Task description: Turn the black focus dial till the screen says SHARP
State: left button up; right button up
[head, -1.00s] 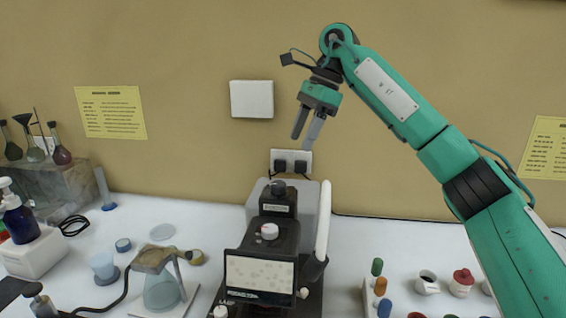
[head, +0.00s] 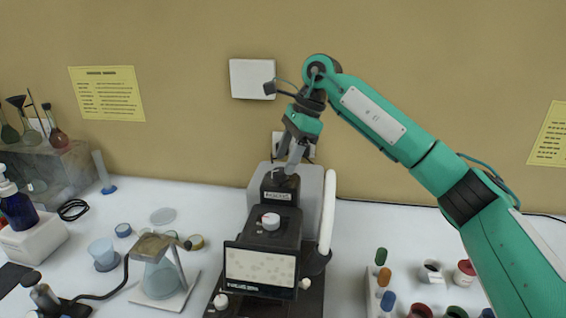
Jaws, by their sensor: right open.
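The black focus dial (head: 281,178) sits on top of a dark block with a small label, at the upper back of the dark instrument (head: 284,222). My right gripper (head: 285,164) is open and points down at the dial. Its fingertips are at the dial's top and partly hide it; I cannot tell if they touch it. The screen (head: 260,266) on the instrument's front shows a pale picture with faint round blobs. The small text below it is too small to read. My left gripper is not in view.
A white knob (head: 270,221) stands on the instrument before the dial. A white tube (head: 327,210) rises at its right. A flask on a stand (head: 160,279) is at left; a rack with coloured caps (head: 370,293) is at right.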

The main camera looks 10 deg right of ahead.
aim_at(280, 175)
jog(key=x, duration=0.2)
jog(key=shift+s+a+f, duration=0.1)
jog(key=shift+f, duration=0.15)
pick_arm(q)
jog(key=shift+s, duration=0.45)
pick_arm(e)
jog(key=shift+f, duration=0.15)
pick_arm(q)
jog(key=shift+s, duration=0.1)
pick_arm(e)
jog(key=shift+c, duration=0.5)
